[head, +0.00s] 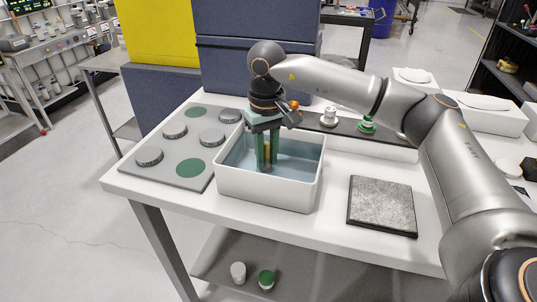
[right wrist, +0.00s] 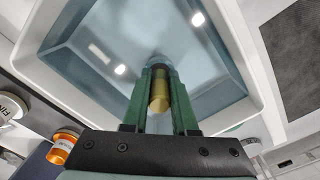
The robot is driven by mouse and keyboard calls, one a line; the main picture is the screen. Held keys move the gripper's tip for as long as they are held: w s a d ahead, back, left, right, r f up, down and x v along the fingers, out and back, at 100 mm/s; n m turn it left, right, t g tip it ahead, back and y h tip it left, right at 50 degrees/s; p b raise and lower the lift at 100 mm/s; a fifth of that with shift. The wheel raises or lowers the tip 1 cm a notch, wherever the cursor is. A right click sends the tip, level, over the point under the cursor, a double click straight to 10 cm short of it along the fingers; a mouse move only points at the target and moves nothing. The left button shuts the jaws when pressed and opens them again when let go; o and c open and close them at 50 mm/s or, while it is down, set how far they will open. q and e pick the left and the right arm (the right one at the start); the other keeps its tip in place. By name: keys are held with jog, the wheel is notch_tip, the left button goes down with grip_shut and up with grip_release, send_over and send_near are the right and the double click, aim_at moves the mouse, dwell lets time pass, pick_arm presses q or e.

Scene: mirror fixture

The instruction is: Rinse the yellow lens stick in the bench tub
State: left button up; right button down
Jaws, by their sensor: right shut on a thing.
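The yellow lens stick (right wrist: 159,97) is upright between the green fingers of my right gripper (head: 267,165), which is shut on it. In the head view the fingers mostly cover the stick. The bench tub (head: 262,198) is a white rectangular basin with blue-grey water inside. The gripper points straight down into the tub, near its middle, with its fingertips at or in the water. How deep the stick's lower end sits cannot be told. The tub also shows in the right wrist view (right wrist: 240,50). My left gripper is not in view.
A grey board (head: 143,177) with several round knobs and green discs lies left of the tub. A dark textured pad (head: 382,205) lies to the right. Behind the tub, a white piece (head: 329,117) and a green-and-white piece (head: 367,123) stand on a dark strip.

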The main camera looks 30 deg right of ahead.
jog(key=shift+s+d, duration=0.1)
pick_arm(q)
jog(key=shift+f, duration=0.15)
pick_arm(e)
jog(key=shift+s+d, duration=0.45)
jog(key=shift+s, duration=0.05)
jog(key=shift+r, duration=0.4)
notch_tip(320, 180, up, 2)
jog(key=shift+r+p, duration=0.1)
jog(key=shift+p, duration=1)
jog(key=shift+r+p, duration=0.8)
jog(key=shift+r, duration=0.15)
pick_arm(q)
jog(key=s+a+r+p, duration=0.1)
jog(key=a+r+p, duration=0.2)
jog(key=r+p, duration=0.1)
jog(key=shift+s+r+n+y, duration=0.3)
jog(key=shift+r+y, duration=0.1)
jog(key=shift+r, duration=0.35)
pick_arm(e)
jog(key=shift+r, duration=2.65)
